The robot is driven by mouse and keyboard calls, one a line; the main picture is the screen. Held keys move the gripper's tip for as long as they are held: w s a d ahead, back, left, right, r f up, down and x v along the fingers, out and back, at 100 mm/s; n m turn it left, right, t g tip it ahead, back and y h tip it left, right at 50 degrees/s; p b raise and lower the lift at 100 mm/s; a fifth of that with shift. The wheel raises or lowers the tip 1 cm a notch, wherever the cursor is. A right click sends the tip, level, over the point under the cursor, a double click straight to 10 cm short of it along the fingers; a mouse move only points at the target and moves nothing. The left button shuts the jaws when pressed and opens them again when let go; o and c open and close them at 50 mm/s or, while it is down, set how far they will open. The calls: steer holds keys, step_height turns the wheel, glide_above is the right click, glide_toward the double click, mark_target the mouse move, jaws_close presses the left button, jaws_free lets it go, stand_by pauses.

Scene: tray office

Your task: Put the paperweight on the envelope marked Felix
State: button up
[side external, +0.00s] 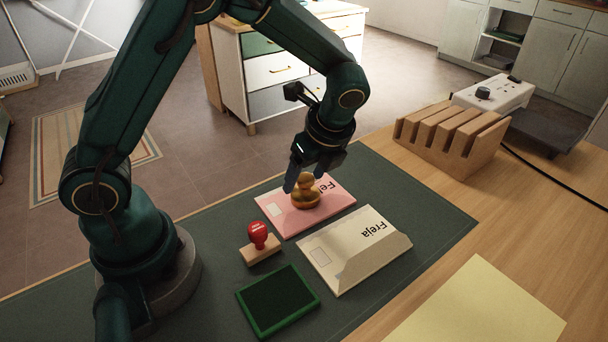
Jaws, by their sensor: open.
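A pink envelope (284,219) lies on the dark green mat; the letters "Fel" show and the rest of its name is hidden. A golden-brown, knobbed paperweight (306,198) stands upright on it. My gripper (304,184) is open at the paperweight's upper part, with its fingers beside the knob. I cannot tell whether the fingers touch it. A cream envelope marked Freja (340,255) lies in front and to the right of the pink one.
A red-knobbed stamp (259,240) and a green-framed ink pad (278,302) lie in front of the envelopes. A wooden slotted rack (450,140) stands behind right. A yellow sheet (482,308) lies front right. The mat's right end is clear.

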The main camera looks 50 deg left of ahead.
steer(key=v, duration=1.1)
steer(key=s+r+n+t+h, duration=0.1)
steer(key=s+n+t+h, duration=0.3)
steer(key=s+n, duration=0.9)
steer(key=shift+a+r+n+t+h, duration=0.35)
steer(key=shift+n+t, duration=0.45)
steer(key=shift+n, duration=1.7)
